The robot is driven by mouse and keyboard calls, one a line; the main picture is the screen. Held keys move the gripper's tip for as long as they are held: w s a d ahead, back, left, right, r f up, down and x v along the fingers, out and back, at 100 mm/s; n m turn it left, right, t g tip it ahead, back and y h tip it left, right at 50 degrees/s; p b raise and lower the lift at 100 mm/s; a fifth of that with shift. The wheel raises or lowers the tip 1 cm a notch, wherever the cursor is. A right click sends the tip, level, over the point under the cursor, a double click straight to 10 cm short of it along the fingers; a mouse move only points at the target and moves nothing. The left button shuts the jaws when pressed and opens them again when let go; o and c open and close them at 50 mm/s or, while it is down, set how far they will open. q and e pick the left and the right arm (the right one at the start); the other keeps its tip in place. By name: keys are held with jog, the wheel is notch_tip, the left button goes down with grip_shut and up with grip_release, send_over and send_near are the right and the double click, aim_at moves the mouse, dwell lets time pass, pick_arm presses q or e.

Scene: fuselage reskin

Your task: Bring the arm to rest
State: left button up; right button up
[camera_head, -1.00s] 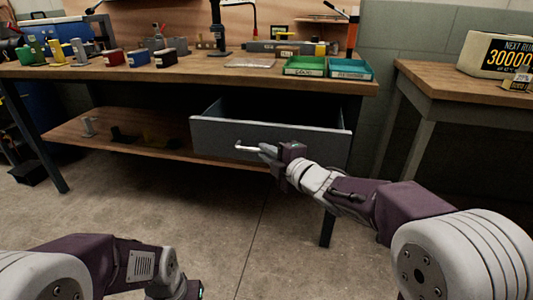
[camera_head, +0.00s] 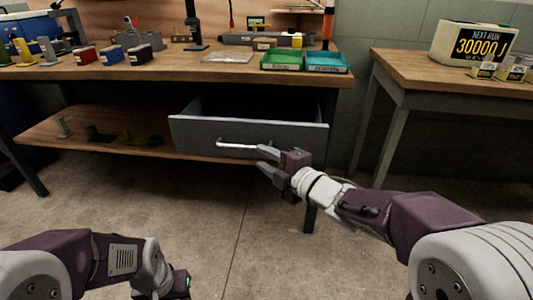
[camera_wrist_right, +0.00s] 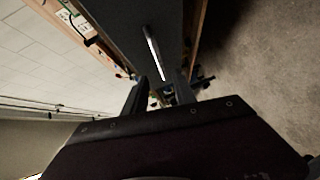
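My right gripper (camera_head: 264,159) is open and empty in front of the open grey drawer (camera_head: 220,135). Its two fingers are spread just right of and below the right end of the drawer's pale bar handle (camera_head: 240,145). In the right wrist view the handle (camera_wrist_right: 154,55) lies beyond the spread fingertips (camera_wrist_right: 160,90), with nothing held between them. My left arm is folded low at the left of the head view. Its end (camera_head: 178,284) points down near the bottom edge, and its fingers cannot be made out.
The drawer juts out beneath the wooden workbench (camera_head: 160,70). A green tray (camera_head: 283,61) and a teal tray (camera_head: 325,63) sit on the bench. A second table (camera_head: 430,75) at right holds a number-display box (camera_head: 475,43). The floor in front is clear.

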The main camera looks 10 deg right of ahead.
jog(key=shift+s+d, duration=0.2)
jog(key=shift+s, duration=0.25)
jog(key=s+d+f+m+g+h+p, duration=0.45)
jog(key=d+f+m+h, duration=0.4)
jog(key=f+m, duration=0.45)
jog(key=s+d+f+m+g, duration=0.1)
jog(key=s+f+m+g, duration=0.35)
jog(key=s, duration=0.35)
jog(key=s+d+f+m+g, duration=0.1)
jog(key=s+f+m+g, duration=0.3)
jog(key=s, duration=0.3)
notch_tip(320, 180, up, 39)
jog(key=m+p, duration=0.1)
jog(key=p, duration=3.7)
jog(key=shift+p, duration=0.3)
